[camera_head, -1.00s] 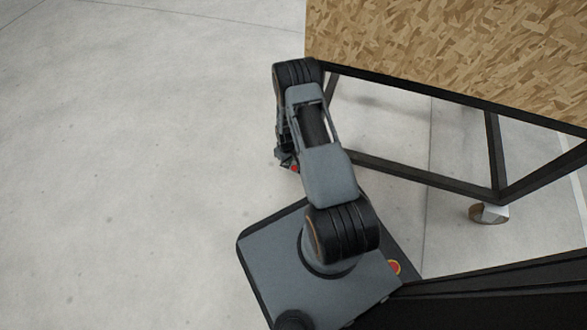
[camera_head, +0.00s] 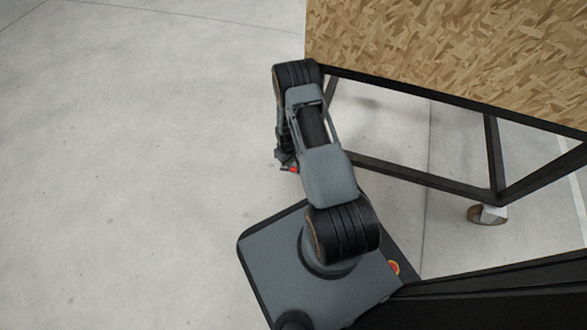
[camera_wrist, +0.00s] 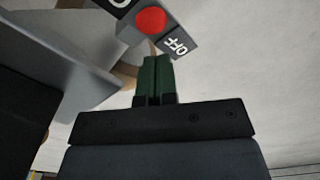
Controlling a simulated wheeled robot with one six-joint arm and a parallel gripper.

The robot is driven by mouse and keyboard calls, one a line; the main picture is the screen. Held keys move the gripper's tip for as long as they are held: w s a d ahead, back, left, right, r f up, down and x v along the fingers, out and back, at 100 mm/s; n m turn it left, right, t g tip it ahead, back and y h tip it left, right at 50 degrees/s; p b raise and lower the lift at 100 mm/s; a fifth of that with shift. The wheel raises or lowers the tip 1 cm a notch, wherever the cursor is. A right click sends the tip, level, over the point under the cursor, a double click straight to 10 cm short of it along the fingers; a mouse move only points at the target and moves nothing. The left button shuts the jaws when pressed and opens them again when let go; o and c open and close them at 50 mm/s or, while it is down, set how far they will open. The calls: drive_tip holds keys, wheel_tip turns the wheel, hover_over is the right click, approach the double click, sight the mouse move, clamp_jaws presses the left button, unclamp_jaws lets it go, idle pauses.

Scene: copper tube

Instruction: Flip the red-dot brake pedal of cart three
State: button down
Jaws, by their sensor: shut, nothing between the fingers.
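The brake pedal (camera_wrist: 180,37) is dark with a red dot (camera_wrist: 151,20) and a white "OFF" label, at the top of the wrist view. In the head view a small red patch (camera_head: 293,170) shows left of my arm, by the cart's corner. My gripper (camera_wrist: 158,60) has its green fingers shut and empty, with the tips just below the pedal's edge. I cannot tell whether they touch it. A brown wheel (camera_wrist: 125,77) shows partly behind the fingers. In the head view my gripper is mostly hidden by my arm.
The cart has a wood-chip board (camera_head: 450,50) and a black frame (camera_head: 420,181), close to the right of my arm. Another caster (camera_head: 488,214) stands under its right part. A grey bracket (camera_wrist: 60,65) fills the wrist view's left. The floor at left is clear.

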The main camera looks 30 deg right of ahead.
wheel_tip(320, 180, up, 6)
drive_tip(key=p, duration=0.3)
drive_tip(key=shift+f, duration=0.15)
drive_tip(key=shift+p, duration=0.3)
drive_tip(key=w+a+r+m+t+p, duration=0.15)
drive_tip(key=r+p, duration=0.75)
drive_tip(key=r, duration=1.2)
drive_tip(key=a+r+n+p, duration=0.1)
drive_tip(key=a+r+p, duration=0.2)
drive_tip(key=r+p, duration=1.15)
drive_tip(key=s+a+r+p, duration=0.1)
drive_tip(key=s+r+p, duration=0.3)
drive_tip(key=r, duration=1.1)
drive_tip(key=s+a+r+m+t+p, duration=0.1)
drive_tip(key=s+r+p, duration=0.4)
drive_tip(key=r, duration=0.9)
drive_tip(key=s+a+r+m+t+p, duration=0.1)
drive_tip(key=s+a+r+p, duration=0.2)
drive_tip(key=s+r, duration=0.5)
drive_tip(key=w+p+v, duration=0.1)
drive_tip(key=v, duration=0.6)
drive_tip(key=shift+w+a+r+p, duration=0.2)
drive_tip(key=shift+r+p, duration=0.15)
drive_tip(key=shift+r, duration=0.15)
drive_tip(key=shift+a, duration=0.15)
